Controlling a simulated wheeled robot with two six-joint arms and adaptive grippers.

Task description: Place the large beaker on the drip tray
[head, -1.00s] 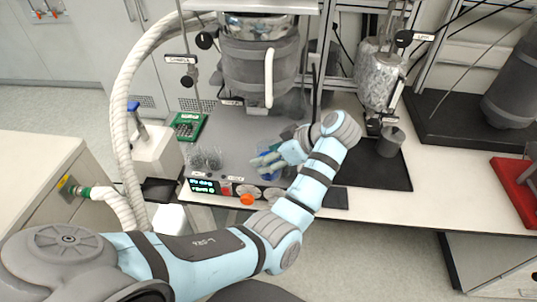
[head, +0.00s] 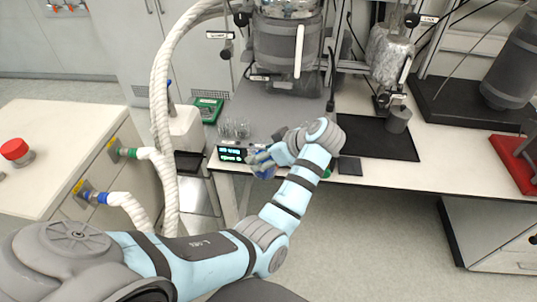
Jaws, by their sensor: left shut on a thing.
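My left gripper (head: 262,160) is shut at the front edge of the bench, in front of the control panel (head: 230,154). A small bluish thing (head: 263,173) shows at its fingers, mostly hidden by them. It seems to be the large beaker, but its shape is not clear. A flat black tray or mat (head: 375,144) lies on the bench to the right of the gripper, below the right reactor. A smaller dark plate (head: 188,163) lies to the left of the panel. I cannot tell for certain which is the drip tray. My right gripper is not in view.
A large reactor vessel (head: 288,45) stands behind the gripper, with a smaller foil-wrapped one (head: 390,52) to its right. A grey cup (head: 398,119) stands at the black mat's back edge. Small glassware (head: 234,129) stands behind the panel. A thick white hose (head: 160,90) hangs at left.

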